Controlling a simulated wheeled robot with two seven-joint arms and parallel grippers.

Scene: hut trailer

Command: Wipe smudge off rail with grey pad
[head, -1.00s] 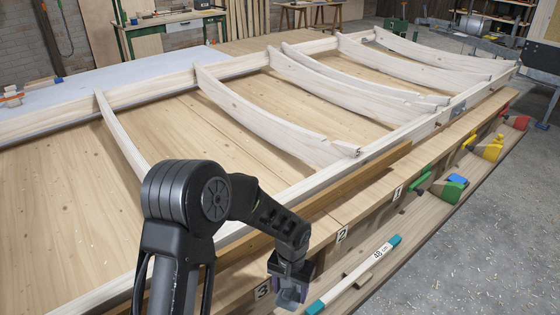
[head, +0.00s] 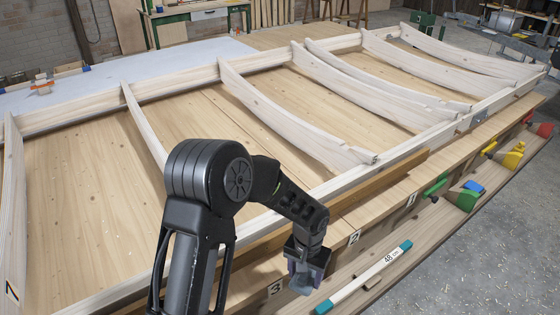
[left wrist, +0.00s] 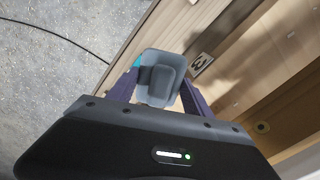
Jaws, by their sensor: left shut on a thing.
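The grey pad (left wrist: 162,77) is gripped between the dark fingers of my left gripper (left wrist: 160,88) in the left wrist view. In the head view, my left gripper (head: 306,268) hangs in front of the bench's near side, with the pad (head: 302,282) at its tip. The pale near rail (head: 425,145) of the wooden frame runs diagonally, beyond and above the gripper. The pad is apart from that rail. I cannot make out a smudge on any rail, and my left arm hides part of the near one. My right gripper is not in view.
Curved ribs (head: 300,122) cross the frame on the bench. A teal-ended 48 cm bar (head: 364,277) lies on the lower ledge close to my gripper. Green, blue, yellow and red clamps (head: 462,199) lie farther along. Bare floor (head: 480,265) is at right.

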